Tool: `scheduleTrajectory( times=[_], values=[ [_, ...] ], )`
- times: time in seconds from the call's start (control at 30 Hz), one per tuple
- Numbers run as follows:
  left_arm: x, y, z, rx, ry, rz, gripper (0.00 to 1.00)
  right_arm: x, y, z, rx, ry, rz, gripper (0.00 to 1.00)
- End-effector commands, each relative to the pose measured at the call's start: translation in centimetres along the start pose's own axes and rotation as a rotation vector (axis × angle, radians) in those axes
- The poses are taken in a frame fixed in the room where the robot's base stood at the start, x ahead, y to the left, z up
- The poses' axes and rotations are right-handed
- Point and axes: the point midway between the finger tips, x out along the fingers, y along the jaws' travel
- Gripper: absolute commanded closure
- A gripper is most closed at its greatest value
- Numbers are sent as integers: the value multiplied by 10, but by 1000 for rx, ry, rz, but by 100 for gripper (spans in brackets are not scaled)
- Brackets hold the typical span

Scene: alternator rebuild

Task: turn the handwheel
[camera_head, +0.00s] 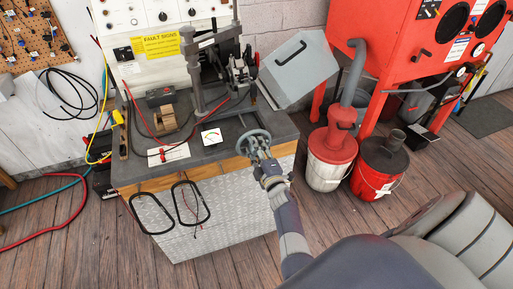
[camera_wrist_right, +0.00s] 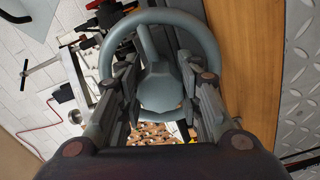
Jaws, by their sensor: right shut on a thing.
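The grey handwheel (camera_head: 239,139) is mounted at the front right of the workbench, over its wooden front edge. In the right wrist view its round rim (camera_wrist_right: 157,15) arches across the top, with a spoke leading to a broad faceted hub. My right gripper (camera_head: 260,155) reaches up to the wheel from the front. In the right wrist view its two fingers (camera_wrist_right: 163,80) stand on either side of the hub, inside the rim, and are shut on the handwheel. The exact contact points are partly hidden. My left gripper is not in view.
The bench top (camera_head: 222,165) carries a small analog meter (camera_head: 211,137), a wooden block (camera_head: 165,121) and a clamp stand. A grey box (camera_head: 300,68) stands to the right. Red-lidded bucket (camera_head: 331,153) and red bucket (camera_head: 380,165) are on the floor.

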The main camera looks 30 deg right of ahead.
Motion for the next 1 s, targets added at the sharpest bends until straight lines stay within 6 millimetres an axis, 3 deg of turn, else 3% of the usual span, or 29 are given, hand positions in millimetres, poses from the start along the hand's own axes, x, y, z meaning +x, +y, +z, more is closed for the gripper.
scheduleTrajectory(
  times=[0.37,0.4,0.77,1.0],
  values=[
    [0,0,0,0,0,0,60,0,-1,0,4,0,-1,91],
    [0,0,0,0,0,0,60,0,-1,0,4,0,-1,58],
    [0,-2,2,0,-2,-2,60,0,0,0,2,0,0,58],
    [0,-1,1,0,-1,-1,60,0,19,-5,-2,3,2,58]
  ],
)
